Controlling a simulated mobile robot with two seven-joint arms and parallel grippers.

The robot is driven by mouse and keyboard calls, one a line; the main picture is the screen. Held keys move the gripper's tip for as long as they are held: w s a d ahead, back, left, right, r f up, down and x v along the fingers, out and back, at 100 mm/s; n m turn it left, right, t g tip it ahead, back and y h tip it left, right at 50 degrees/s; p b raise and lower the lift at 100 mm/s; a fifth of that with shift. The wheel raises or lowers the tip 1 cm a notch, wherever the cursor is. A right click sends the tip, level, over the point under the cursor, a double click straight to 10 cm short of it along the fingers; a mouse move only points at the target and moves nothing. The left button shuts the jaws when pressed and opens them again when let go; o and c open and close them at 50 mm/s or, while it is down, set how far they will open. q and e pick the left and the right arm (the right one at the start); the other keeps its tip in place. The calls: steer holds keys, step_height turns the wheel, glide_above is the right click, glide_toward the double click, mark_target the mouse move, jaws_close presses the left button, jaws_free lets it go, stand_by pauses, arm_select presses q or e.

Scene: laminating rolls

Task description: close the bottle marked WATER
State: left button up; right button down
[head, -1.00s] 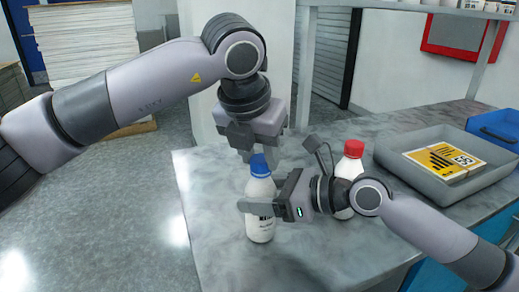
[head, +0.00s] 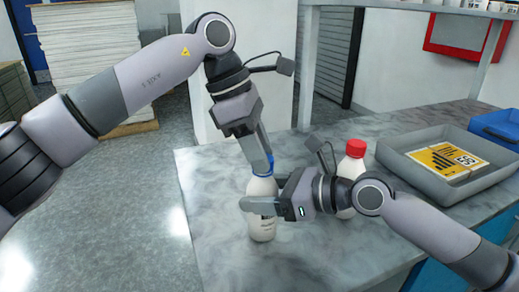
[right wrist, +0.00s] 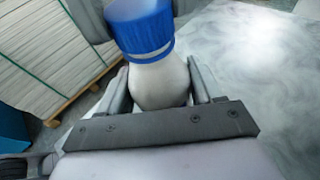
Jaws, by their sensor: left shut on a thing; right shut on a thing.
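A white bottle (head: 262,229) with a blue cap (right wrist: 146,36) stands upright on the marbled counter. Dark print shows on its front, but I cannot read it. My left gripper (head: 260,162) comes down from above, tilted, and is shut on the blue cap, hiding much of it in the head view. My right gripper (head: 262,204) reaches in from the right and is shut around the bottle's body. The right wrist view shows its fingers on either side of the white body below the cap. The cap sits on the bottle's neck.
A red-capped white bottle (head: 352,165) stands behind my right gripper, partly hidden. A grey tray (head: 470,185) with a yellow packet (head: 445,160) is at the right, with a blue bin (head: 497,127) beyond. The counter's left part (head: 212,205) is clear.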

arm_select(q)
steer(key=m+g, duration=0.1)
steer(key=m, duration=0.4)
steer(key=shift+w+d+g+y, duration=0.15)
steer(key=shift+w+g+y, duration=0.05)
steer(key=shift+g+y, duration=0.2)
steer(key=shift+m+g, duration=0.5)
steer(key=shift+m, duration=0.9)
steer(key=o, duration=1)
steer(key=shift+c, duration=0.4)
steer(key=shift+y, duration=0.3)
